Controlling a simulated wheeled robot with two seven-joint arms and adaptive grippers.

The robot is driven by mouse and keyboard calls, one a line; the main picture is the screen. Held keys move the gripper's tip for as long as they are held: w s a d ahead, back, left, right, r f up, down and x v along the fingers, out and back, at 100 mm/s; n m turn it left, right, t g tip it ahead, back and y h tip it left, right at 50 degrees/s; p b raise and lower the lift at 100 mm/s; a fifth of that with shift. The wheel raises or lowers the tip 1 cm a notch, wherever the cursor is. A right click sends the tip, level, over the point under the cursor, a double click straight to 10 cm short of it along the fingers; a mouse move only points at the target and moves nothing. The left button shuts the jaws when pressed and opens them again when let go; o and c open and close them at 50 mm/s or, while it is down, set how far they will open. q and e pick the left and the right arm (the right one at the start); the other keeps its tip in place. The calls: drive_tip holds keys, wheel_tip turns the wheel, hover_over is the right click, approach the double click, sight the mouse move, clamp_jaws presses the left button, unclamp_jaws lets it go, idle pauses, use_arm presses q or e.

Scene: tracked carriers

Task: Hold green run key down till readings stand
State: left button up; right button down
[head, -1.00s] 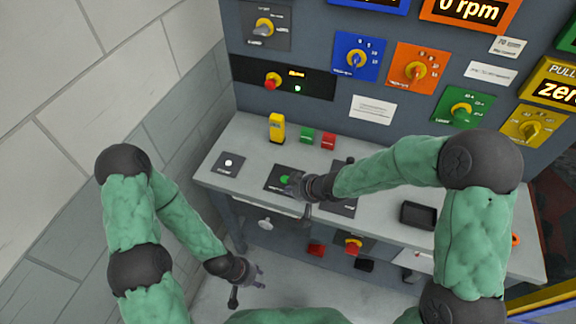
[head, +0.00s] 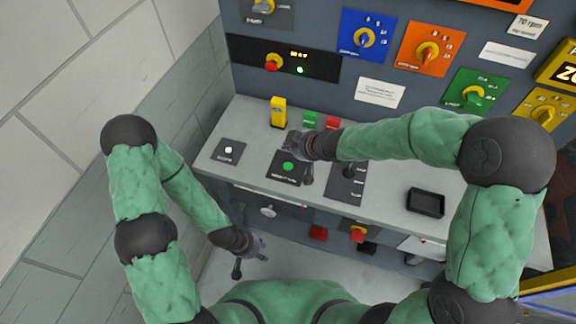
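The green run key (head: 288,167) is a round green button on a black plate on the grey bench, fully in sight. My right gripper (head: 299,158) is just right of and above it in the picture, fingers spread, with nothing seen between them. I cannot tell whether a finger touches the key. The readout strip (head: 318,62) shows small yellow characters, too small to read, and a green light. The yellow display (head: 568,73) is cut by the right edge. My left gripper (head: 251,263) is open and empty, low in front of the bench.
A white-button plate (head: 228,150) is left, a black lever plate (head: 346,181) right, and a black tray (head: 426,202) farther right.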

drive_tip(key=b, duration=0.8)
hover_over(285, 165)
drive_tip(key=s+d, duration=0.1)
wheel_tip(285, 165, down, 8)
drive_tip(key=shift+s+d+r, duration=0.15)
drive_tip(key=shift+r, duration=0.1)
drive_tip(key=shift+f, duration=0.5)
drive_tip(key=shift+f+b, duration=0.1)
drive_tip(key=shift+b, duration=0.2)
drive_tip(key=shift+f, duration=0.3)
drive_tip(key=shift+f+b, duration=0.55)
idle(2.8)
idle(1.4)
drive_tip(key=shift+r+p, duration=0.95)
drive_tip(key=shift+p, duration=0.05)
